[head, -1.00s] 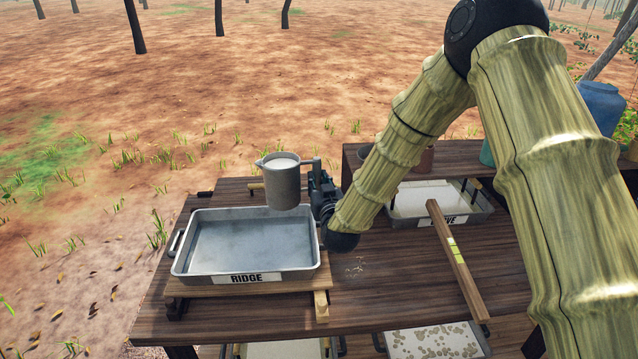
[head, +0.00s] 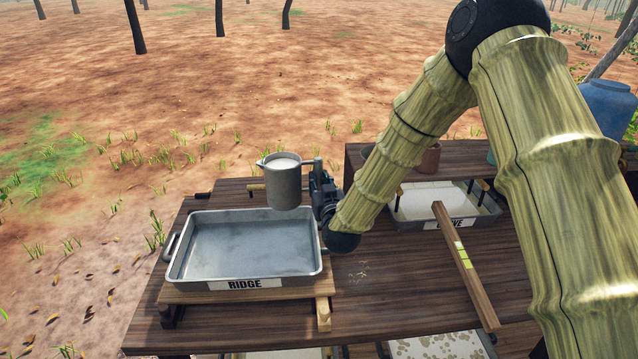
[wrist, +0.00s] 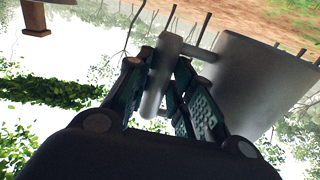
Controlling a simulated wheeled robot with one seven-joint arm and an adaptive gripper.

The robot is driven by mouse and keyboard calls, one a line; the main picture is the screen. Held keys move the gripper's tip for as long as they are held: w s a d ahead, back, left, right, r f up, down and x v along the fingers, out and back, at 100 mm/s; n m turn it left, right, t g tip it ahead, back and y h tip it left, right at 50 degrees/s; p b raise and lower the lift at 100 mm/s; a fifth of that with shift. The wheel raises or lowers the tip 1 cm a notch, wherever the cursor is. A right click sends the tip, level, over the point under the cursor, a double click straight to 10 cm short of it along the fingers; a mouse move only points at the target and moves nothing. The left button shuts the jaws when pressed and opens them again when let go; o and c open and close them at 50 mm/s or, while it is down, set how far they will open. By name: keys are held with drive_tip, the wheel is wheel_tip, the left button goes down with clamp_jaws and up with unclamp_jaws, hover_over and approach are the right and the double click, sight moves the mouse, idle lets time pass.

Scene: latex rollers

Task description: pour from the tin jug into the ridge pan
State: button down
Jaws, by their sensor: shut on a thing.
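The tin jug (head: 284,186) is a grey metal cup with white liquid near its brim. It is upright, held above the far right part of the ridge pan. My gripper (head: 318,190) is at the jug's right side, shut on its handle. In the wrist view my gripper (wrist: 160,85) has its fingers on either side of the handle bar, and the jug's body (wrist: 255,80) is to the right. The ridge pan (head: 185,262) is a shallow grey tray labelled RIDGE. It looks empty and rests on wooden rails on the table.
A second pan (head: 425,222) with white liquid and a partly hidden label sits at the right. A wooden bar with yellow marks (head: 464,262) lies near it. A raised shelf (head: 362,160) holds pots and a blue container (head: 606,103). More trays (head: 437,346) are below the table.

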wheel_tip(320, 180, down, 6)
drive_tip(key=d+n+b, duration=0.1)
drive_tip(key=n+b, duration=0.1)
drive_tip(key=b, duration=0.3)
idle(0.6)
drive_tip(key=shift+w+f+b, duration=0.15)
drive_tip(key=shift+w+b, duration=0.05)
drive_tip(key=shift+b, duration=0.1)
drive_tip(key=w+a+n+g+y+b, duration=0.2)
drive_tip(key=w+a+n+g+y, duration=0.1)
drive_tip(key=w+y, duration=0.3)
drive_tip(key=w+a+n+g+y+b, duration=0.2)
drive_tip(key=w+a+n+g+y, duration=0.2)
drive_tip(key=w, duration=0.5)
drive_tip(key=shift+w+a+f+n+y, duration=0.35)
drive_tip(key=shift+f+n+y, duration=0.05)
drive_tip(key=shift+n+y, duration=0.75)
idle(0.3)
idle(0.5)
